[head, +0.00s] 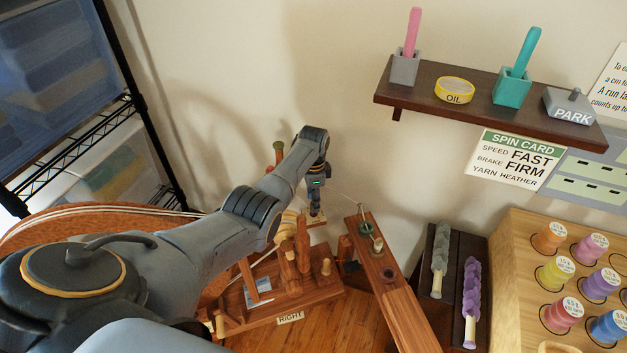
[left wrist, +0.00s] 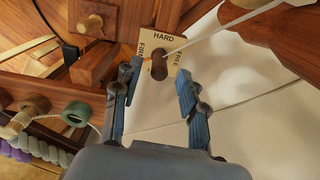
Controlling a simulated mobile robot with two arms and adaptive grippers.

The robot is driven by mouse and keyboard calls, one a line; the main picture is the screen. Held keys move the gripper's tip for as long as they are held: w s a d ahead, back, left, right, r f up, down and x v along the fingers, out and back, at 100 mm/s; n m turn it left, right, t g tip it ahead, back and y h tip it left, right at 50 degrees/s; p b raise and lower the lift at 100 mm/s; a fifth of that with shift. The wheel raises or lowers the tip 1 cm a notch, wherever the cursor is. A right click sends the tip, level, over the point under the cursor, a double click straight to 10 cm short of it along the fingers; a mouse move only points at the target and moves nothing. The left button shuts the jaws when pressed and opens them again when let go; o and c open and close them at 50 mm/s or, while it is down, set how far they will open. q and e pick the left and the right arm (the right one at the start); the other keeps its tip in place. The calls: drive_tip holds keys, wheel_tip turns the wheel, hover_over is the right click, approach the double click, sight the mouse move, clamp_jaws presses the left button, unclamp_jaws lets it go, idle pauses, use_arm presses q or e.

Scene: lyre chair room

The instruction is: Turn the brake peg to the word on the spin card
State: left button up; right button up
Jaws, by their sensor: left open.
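The spin card (head: 516,158) hangs on the wall under the shelf and reads speed FAST, brake FIRM, yarn HEATHER. The brown brake peg (left wrist: 159,68) stands on a cream label plate (left wrist: 150,50) in the left wrist view. The plate reads HARD at the top, FREE on the right, and a partly covered word starting FI on the left. My left gripper (left wrist: 157,88) is open, with its blue fingers on either side of the peg and apart from it. In the head view my left gripper (head: 316,205) points down over the wooden spinning wheel frame (head: 290,298). My right gripper is out of view.
A white yarn strand (left wrist: 215,35) runs close over the plate. The dark shelf (head: 470,92) holds pots, an oil tin and a PARK block. A spool rack (head: 510,245) and yarn rolags (head: 471,290) stand at right. A wire rack (head: 150,125) stands at left.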

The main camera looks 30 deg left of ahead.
use_arm(q)
wheel_tip(320, 180, up, 10)
idle(0.3)
drive_tip(key=shift+f, duration=0.2)
idle(0.3)
